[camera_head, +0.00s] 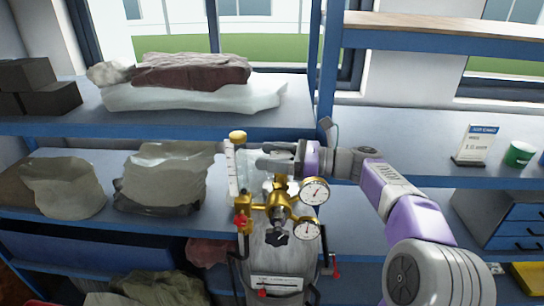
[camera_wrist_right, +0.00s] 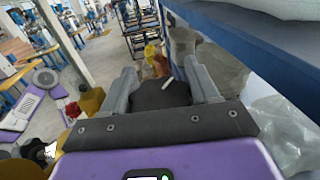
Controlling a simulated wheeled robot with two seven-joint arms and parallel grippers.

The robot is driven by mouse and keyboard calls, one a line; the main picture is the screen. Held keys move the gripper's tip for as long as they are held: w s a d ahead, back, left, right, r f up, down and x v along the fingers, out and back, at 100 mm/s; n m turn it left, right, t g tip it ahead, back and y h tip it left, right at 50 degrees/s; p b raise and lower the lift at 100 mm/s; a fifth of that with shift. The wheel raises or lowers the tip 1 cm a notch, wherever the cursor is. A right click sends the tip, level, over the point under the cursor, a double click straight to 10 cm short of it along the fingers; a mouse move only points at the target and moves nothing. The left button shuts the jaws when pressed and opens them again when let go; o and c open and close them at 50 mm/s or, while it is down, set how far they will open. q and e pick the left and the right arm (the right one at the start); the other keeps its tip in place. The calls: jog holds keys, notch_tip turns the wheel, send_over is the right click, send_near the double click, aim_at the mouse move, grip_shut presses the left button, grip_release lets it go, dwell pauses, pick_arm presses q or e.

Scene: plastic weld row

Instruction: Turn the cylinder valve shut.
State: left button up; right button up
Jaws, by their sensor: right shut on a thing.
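The gas cylinder (camera_head: 280,262) stands upright in front of the shelf, with a brass regulator (camera_head: 279,205) on it. My right gripper (camera_head: 268,157) reaches in from the right at the top of the cylinder, above the regulator. In the right wrist view its two fingers (camera_wrist_right: 163,88) stand on either side of a dark valve knob (camera_wrist_right: 160,95) with a white mark, and are shut on it. In the head view the knob is mostly hidden by the gripper. How far the knob is turned cannot be told. My left gripper is not in view.
Two round gauges (camera_head: 314,191), a clear flow tube (camera_head: 231,170) and a black regulator knob (camera_head: 277,238) crowd the space around and below the gripper. Blue shelves with wrapped bundles (camera_head: 163,178) stand behind. A small sign (camera_head: 475,146) and a green cup (camera_head: 519,154) stand at right.

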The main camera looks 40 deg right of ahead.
aim_at(273, 152)
jog(key=m+t+h+b, duration=0.1)
jog(key=m+t+h, duration=0.1)
jog(key=h, duration=0.1)
jog(key=shift+d+r+m, duration=0.1)
jog(key=shift+r+m, duration=0.05)
jog(key=shift+m, duration=0.15)
jog(key=shift+w+d+m+t+h+b, duration=0.1)
jog(key=shift+m+t+h+b, duration=0.1)
jog(key=shift+m+t+h, duration=0.25)
jog(key=shift+w+d+m+t+h+b, duration=0.15)
jog(key=shift+m+t+h, duration=0.1)
jog(key=shift+h, duration=0.4)
jog(key=shift+s, duration=0.1)
jog(key=shift+r, duration=0.1)
jog(key=o, duration=1)
jog(key=shift+o, duration=0.2)
notch_tip(273, 152, up, 10)
jog(key=shift+f+p, duration=0.1)
jog(key=shift+p, duration=1.1)
